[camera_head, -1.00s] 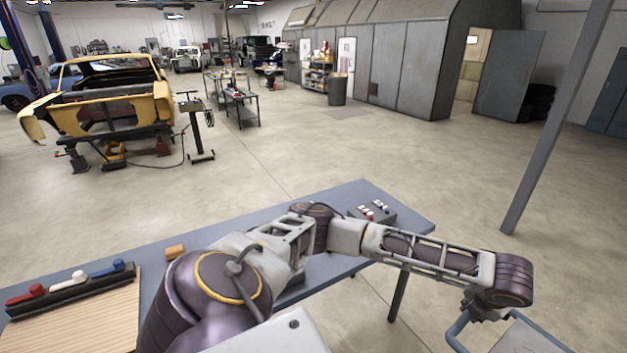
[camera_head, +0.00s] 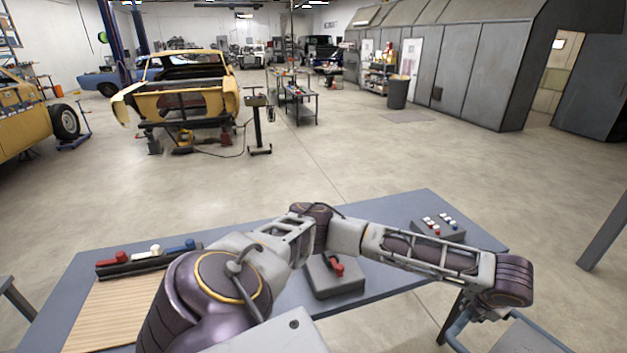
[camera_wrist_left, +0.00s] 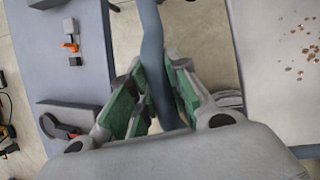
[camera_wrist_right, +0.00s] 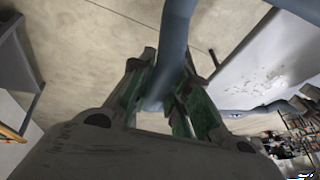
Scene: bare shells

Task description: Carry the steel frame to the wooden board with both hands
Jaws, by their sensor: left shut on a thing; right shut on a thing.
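The steel frame (camera_head: 518,337) shows at the bottom right of the head view as a flat grey piece with a blue-grey tube handle. My left gripper (camera_head: 472,310) is shut on that tube, and the grip also shows in the left wrist view (camera_wrist_left: 160,78). My right gripper (camera_wrist_right: 166,78) is shut on another blue-grey tube of the frame (camera_wrist_right: 177,30) in the right wrist view. It is outside the head view. The wooden board (camera_head: 115,312) lies on the left part of the bench, partly hidden by my left arm. The frame is beside the bench, apart from the board.
The blue-grey bench (camera_head: 395,293) spans the foreground. On it are a rack of red, white and blue handles (camera_head: 150,258), a grey block with a red knob (camera_head: 336,278) and a switch box (camera_head: 438,229). A post (camera_head: 606,232) stands at right.

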